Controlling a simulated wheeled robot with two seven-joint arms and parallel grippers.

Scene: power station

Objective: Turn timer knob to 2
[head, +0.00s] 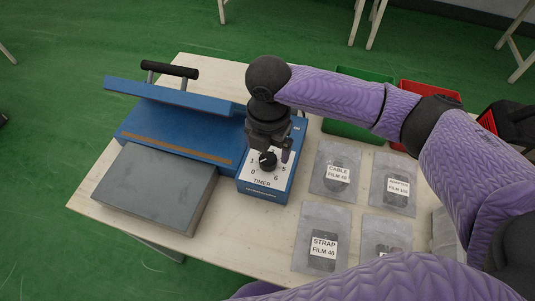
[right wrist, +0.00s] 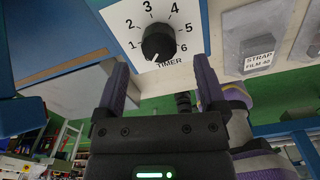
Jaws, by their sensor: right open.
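The black timer knob (head: 267,160) sits on a white dial plate on the blue timer box (head: 262,191). The right wrist view shows the knob (right wrist: 158,43) with numbers 1 to 6 around it. A small light mark shows at the knob's lower left edge, away from the 2; its exact reading is hard to tell. My right gripper (head: 270,150) is above the dial, hiding its upper part in the head view. In the right wrist view the gripper (right wrist: 163,72) is open, its fingers apart on either side of the knob, not gripping it. My left gripper is not in view.
A blue sealing machine (head: 175,128) with a black handle and a grey block (head: 155,186) stand left of the timer. Labelled film bags, including the strap film bag (head: 322,238), lie right. Green (head: 350,131) and red bins stand behind.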

